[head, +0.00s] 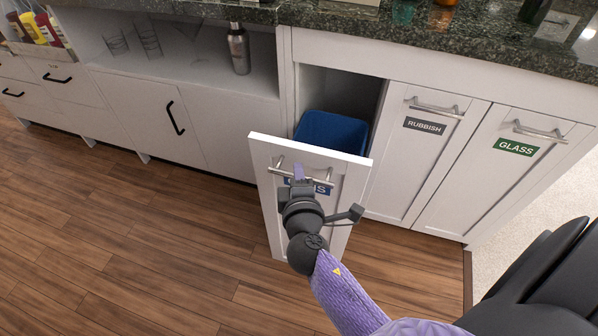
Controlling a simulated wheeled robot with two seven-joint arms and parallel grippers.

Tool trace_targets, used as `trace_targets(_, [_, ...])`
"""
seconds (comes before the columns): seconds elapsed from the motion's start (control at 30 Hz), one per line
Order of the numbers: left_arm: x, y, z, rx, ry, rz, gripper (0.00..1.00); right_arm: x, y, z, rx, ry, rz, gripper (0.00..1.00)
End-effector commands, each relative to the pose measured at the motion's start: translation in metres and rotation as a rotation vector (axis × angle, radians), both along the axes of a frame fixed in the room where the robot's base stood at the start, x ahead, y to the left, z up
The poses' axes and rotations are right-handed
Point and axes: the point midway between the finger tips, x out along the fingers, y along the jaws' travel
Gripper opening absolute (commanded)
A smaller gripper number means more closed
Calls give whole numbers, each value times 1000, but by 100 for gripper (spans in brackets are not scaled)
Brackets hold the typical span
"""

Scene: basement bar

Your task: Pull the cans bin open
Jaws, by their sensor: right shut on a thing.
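The cans bin is a white pull-out front (340,225) with a blue label (322,189), partly covered by my right gripper. It stands out from the cabinet, and a blue bin (331,131) shows in the opening behind it. A metal bar handle (318,177) runs along the top of the front. My left gripper is not in view.
Closed fronts marked RUBBISH (424,125) and GLASS (516,146) are to the right. A granite counter (430,42) runs above. A steel bottle (238,50) stands on the open shelf at left. The wooden floor (130,230) in front is clear.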

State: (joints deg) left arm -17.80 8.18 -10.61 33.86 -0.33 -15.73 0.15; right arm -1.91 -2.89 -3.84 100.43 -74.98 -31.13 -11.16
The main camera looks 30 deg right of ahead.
Motion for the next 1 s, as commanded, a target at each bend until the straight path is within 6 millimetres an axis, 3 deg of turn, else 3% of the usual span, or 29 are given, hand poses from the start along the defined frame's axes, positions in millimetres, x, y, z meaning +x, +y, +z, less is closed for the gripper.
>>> trace_targets(0.07, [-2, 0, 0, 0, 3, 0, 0, 0, 0, -1, 1, 2, 0, 0])
trace_targets(0.1, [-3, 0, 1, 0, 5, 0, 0, 0, 0, -1, 1, 2, 0, 21])
trace_targets(0.27, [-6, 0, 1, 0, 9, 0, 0, 0, 0, 0, 0, 1, 0, 53])
trace_targets(0.57, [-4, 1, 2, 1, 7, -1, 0, -4, 2, 0, 0, 2, 1, 53])
trace_targets(0.8, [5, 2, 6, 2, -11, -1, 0, -48, 24, 10, 1, 3, 0, 53])
trace_targets(1.0, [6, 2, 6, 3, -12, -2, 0, -66, 33, 13, 1, 2, 0, 53])
